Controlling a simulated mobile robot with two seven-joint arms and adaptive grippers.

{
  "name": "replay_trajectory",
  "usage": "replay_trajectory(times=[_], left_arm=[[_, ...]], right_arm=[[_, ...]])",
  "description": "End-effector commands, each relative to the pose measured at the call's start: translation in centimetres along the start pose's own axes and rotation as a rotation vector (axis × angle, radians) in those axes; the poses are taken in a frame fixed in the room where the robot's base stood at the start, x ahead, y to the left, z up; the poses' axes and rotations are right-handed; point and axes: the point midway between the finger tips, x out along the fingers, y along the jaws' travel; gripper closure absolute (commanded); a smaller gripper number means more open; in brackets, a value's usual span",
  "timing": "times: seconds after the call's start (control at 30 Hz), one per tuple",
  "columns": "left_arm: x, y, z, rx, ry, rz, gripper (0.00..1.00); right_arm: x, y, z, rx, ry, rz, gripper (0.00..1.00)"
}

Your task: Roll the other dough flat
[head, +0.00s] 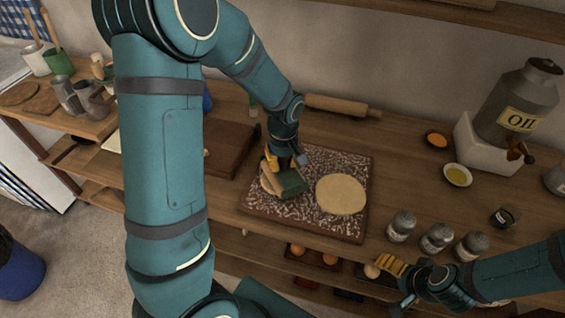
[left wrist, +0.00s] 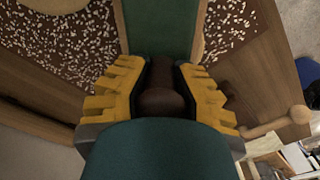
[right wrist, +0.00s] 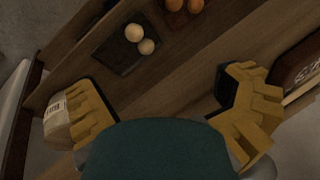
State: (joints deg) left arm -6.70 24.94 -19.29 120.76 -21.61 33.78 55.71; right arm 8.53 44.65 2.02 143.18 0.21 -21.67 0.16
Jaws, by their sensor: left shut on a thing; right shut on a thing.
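A flat round dough (head: 341,194) lies on the right part of the floured brown board (head: 357,230). A second pale piece (head: 268,181), seemingly dough, shows at the board's left, partly hidden. My left gripper (head: 284,163) is above it, shut on the dark brown grip (left wrist: 162,92) of a green tool (head: 292,183). Its green face also shows in the left wrist view (left wrist: 158,28). I cannot tell whether the tool touches the dough. A rolling pin (head: 342,106) lies behind the board. My right gripper (head: 396,279) is near the counter's front; its fingers stand apart with nothing visible between them.
Several shakers, one of them here (head: 402,225), stand right of the board, near my right gripper. Bowls (head: 457,175) and a large oil can (head: 516,103) stand further right. A dark brown slab (head: 222,148) lies left of the board. A lower shelf holds eggs (right wrist: 135,33).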

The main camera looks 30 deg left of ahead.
Motion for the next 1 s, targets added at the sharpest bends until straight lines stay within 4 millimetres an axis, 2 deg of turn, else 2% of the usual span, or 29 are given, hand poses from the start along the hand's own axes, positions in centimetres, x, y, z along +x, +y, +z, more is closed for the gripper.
replay_trajectory(times=[0.03,0.17,0.3,0.67,1.0], left_arm=[[-0.2,0.1,-0.1,0.000,0.002,0.003,1.00],[-1.5,0.1,-0.1,0.000,0.003,0.004,1.00],[-2.9,0.1,-0.1,0.001,0.003,0.004,1.00],[-6.2,0.1,-0.1,-0.001,0.003,0.004,1.00],[-6.5,0.1,-0.1,0.000,0.003,0.004,1.00]], right_arm=[[0.9,0.5,1.2,0.009,-0.041,0.011,0.46],[0.1,0.2,1.1,0.012,-0.046,0.013,0.46],[-0.8,-0.2,1.1,0.007,-0.050,0.011,0.53],[-3.0,-1.2,0.9,0.011,-0.059,0.011,0.53],[-3.2,-1.3,0.9,0.010,-0.057,0.010,0.53]])
